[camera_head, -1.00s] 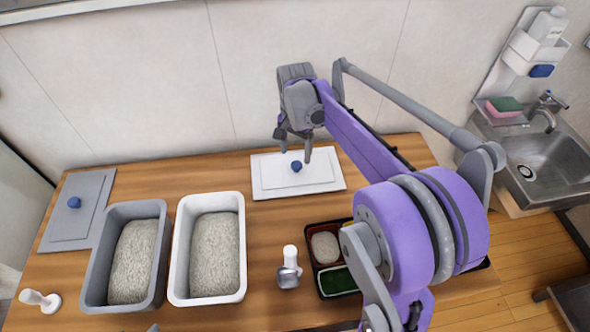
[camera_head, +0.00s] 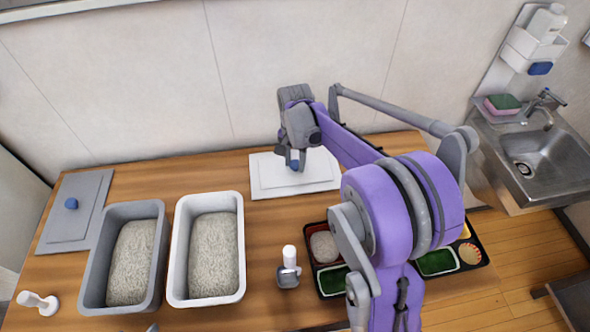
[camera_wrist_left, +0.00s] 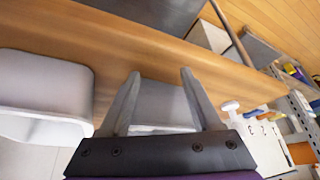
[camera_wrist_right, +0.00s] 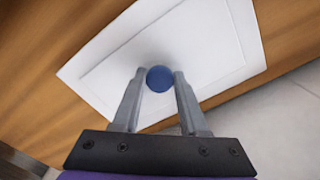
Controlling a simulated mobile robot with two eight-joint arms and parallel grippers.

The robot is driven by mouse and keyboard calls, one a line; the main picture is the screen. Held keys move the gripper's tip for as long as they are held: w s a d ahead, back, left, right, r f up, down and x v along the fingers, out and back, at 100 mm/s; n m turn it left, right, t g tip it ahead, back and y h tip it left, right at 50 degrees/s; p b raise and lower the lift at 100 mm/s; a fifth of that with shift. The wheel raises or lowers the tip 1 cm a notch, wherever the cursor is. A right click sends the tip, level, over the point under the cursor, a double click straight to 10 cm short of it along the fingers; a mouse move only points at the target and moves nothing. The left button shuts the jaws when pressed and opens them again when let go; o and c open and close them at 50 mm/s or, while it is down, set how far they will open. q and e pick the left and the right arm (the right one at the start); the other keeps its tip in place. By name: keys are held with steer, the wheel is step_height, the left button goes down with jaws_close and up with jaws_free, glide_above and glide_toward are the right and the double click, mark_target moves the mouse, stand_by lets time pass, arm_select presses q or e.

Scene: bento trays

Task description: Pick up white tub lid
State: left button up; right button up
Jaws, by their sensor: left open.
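The white tub lid (camera_head: 318,176) lies flat on the table near the wall. It has a blue knob at its middle. My right gripper (camera_head: 295,161) is down at the lid, with its fingers around the knob. In the right wrist view the white tub lid (camera_wrist_right: 215,48) shows with its knob between the fingertips (camera_wrist_right: 160,78), which look closed against it. My left gripper (camera_wrist_left: 161,75) is open and empty in the left wrist view, beside the white tub's end.
A white tub (camera_head: 240,202) and a grey tub (camera_head: 162,211), both holding rice, stand to the left. A grey lid (camera_head: 88,192) lies at the far left. A bento tray (camera_head: 310,262) is partly behind my right arm. A white-handled tool (camera_head: 289,256) stands beside it.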

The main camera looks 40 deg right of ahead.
jaws_close()
